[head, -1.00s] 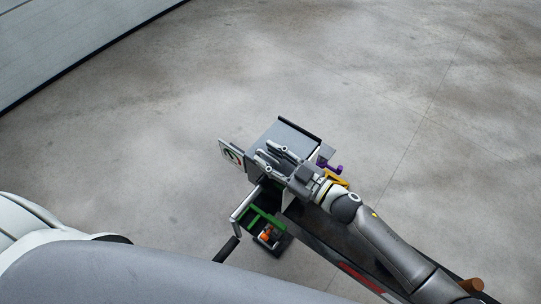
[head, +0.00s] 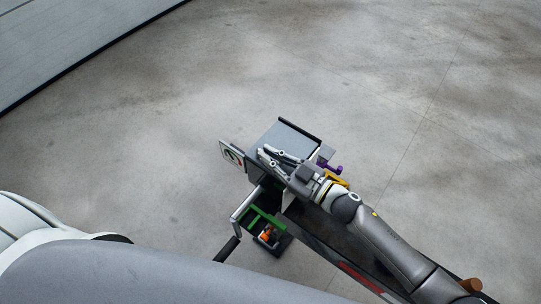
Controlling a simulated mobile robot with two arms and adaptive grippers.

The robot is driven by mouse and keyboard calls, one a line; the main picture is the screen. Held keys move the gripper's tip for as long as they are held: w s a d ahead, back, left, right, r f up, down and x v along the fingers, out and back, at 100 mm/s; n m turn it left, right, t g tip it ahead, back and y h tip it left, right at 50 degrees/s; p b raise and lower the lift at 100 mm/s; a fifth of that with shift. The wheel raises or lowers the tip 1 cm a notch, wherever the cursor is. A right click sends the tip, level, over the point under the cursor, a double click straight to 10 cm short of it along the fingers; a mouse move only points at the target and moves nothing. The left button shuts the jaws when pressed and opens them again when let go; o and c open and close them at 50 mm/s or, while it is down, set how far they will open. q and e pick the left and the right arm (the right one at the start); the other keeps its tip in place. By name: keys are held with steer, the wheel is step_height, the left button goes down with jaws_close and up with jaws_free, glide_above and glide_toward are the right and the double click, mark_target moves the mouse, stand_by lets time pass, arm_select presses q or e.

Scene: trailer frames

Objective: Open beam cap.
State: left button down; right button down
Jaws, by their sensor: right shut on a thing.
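The trailer frame's end carries a grey box-like beam cap (head: 283,136) with a dark far edge, in the middle of the head view. My right gripper (head: 266,153) lies over its near side, with its arm coming in from the lower right. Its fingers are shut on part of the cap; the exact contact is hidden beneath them. The cap's top looks closed against the frame. My left gripper is not in view.
A small plate with a coloured gauge (head: 232,156) stands left of the cap. A crank handle (head: 235,224), a green bracket (head: 262,220) and an orange part (head: 268,236) are below. A purple part (head: 331,168) sits right. Bare concrete floor surrounds the frame.

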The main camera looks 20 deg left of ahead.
steer(key=w+r+m+p, duration=0.1)
steer(key=r+p, duration=0.1)
steer(key=w+r+m+p, duration=0.1)
steer(key=r+p, duration=0.1)
steer(key=d+r+m+p, duration=0.1)
steer(key=m+p, duration=0.1)
steer(key=shift+w+r+p, duration=0.35)
steer(key=shift+w+r, duration=0.05)
steer(key=w+d+r+m+p, duration=0.1)
steer(key=w+d+r+m, duration=0.2)
steer(key=w+r+m, duration=0.2)
steer(key=shift+w+m+p, duration=0.35)
steer(key=shift+w+m, duration=0.35)
steer(key=shift+w, duration=0.8)
steer(key=c, duration=1.6)
jaws_free()
steer(key=shift+d, duration=0.1)
steer(key=shift+c, duration=0.2)
steer(key=shift+o, duration=0.8)
steer(key=shift+w+f, duration=0.1)
steer(key=shift+f, duration=0.1)
